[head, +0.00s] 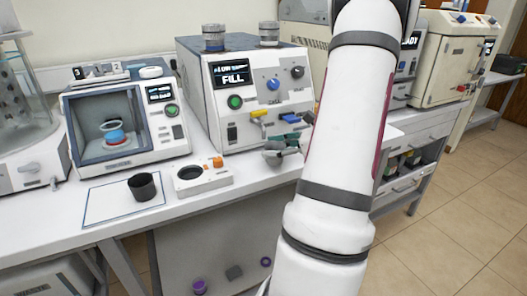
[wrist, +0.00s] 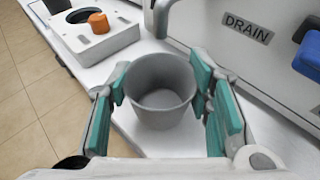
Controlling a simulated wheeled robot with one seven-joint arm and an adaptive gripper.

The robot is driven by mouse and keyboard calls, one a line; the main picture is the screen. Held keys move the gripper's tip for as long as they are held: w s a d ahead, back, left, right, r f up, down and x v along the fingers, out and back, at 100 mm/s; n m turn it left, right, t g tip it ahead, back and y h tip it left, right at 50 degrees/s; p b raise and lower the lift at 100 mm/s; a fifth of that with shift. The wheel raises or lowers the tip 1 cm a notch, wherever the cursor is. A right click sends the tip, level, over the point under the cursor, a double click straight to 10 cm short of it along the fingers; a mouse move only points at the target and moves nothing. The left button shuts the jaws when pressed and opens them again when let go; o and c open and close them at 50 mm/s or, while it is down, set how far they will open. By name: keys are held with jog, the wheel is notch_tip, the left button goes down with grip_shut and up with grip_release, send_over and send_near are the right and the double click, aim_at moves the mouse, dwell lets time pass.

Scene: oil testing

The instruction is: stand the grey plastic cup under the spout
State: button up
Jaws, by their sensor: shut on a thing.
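The grey plastic cup (wrist: 160,105) is upright and empty in the wrist view, between the teal pads of my gripper (wrist: 165,100). The gripper is shut on its sides. In the head view my gripper (head: 283,150) is in front of the machine with the FILL screen (head: 232,74), below its yellow and blue handles; the cup is hard to make out there. A grey curved part (wrist: 157,14), which looks like the spout, is just beyond the cup's rim in the wrist view. I cannot tell whether the cup touches the bench.
A white block with a round recess and orange knob (head: 205,178) stands left of my gripper. A black cup (head: 143,187) stands on an outlined area of the white bench (head: 60,205). A blue handle (wrist: 308,52) is close at the right in the wrist view.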

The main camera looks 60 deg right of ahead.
jog(key=w, duration=0.2)
jog(key=shift+w+a, duration=0.3)
jog(key=shift+a, duration=0.05)
jog(key=shift+w+f, duration=0.3)
jog(key=shift+f, duration=0.45)
jog(key=shift+f+b, duration=0.15)
jog(key=shift+b, duration=0.15)
jog(key=o, duration=1.1)
